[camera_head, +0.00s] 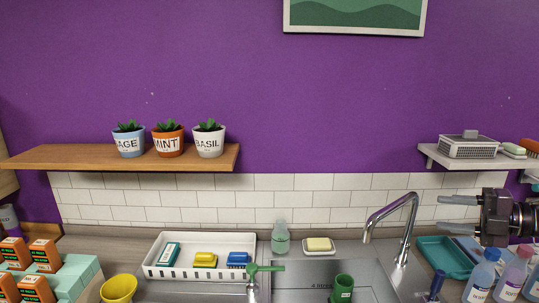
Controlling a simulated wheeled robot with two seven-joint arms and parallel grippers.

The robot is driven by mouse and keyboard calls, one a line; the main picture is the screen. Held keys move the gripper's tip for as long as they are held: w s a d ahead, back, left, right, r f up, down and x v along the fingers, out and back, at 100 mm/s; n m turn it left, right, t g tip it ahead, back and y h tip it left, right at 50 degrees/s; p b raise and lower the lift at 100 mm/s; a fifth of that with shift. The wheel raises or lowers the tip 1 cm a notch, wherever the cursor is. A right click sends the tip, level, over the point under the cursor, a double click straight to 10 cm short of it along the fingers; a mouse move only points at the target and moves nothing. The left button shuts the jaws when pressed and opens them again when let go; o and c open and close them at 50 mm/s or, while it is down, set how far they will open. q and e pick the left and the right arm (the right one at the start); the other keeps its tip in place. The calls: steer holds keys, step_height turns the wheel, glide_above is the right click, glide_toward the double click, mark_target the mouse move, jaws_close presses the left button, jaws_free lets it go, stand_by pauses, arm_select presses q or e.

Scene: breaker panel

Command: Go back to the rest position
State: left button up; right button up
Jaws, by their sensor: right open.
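My right gripper (452,212) comes in from the right edge, its two fingers spread apart and pointing left. Nothing is between them. It hangs in front of the tiled wall, right of the curved metal faucet (392,213) and above the teal tray (444,258). My left gripper is not in view. No breaker panel shows in this view.
Bottles (481,276) stand at the lower right, below my gripper. Shelves (60,157) line the purple wall. Open air lies left of the faucet.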

steer(key=a+f+m+t+h, duration=0.2)
steer(key=a+f+m+h, duration=0.7)
steer(key=a+f, duration=1.55)
steer(key=s+d+f+m+g+h, duration=0.1)
steer(key=s+f+m+g+h, duration=0.2)
steer(key=s+m, duration=0.75)
steer(key=s+d+f+m+g+h, duration=0.15)
steer(key=s+m+g, duration=0.45)
steer(key=s, duration=0.8)
step_height(320, 180, down, 38)
steer(key=s+b, duration=0.2)
steer(key=b, duration=0.4)
arm_select(q)
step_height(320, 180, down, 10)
steer(key=b, duration=0.4)
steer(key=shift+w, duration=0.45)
arm_select(e)
steer(key=s+d+f+g, duration=0.1)
steer(key=s+d+f, duration=0.2)
steer(key=s+f, duration=1.6)
steer(key=shift+s+d+f+y, duration=0.15)
steer(key=shift+f+y, duration=0.2)
steer(key=shift+f, duration=0.6)
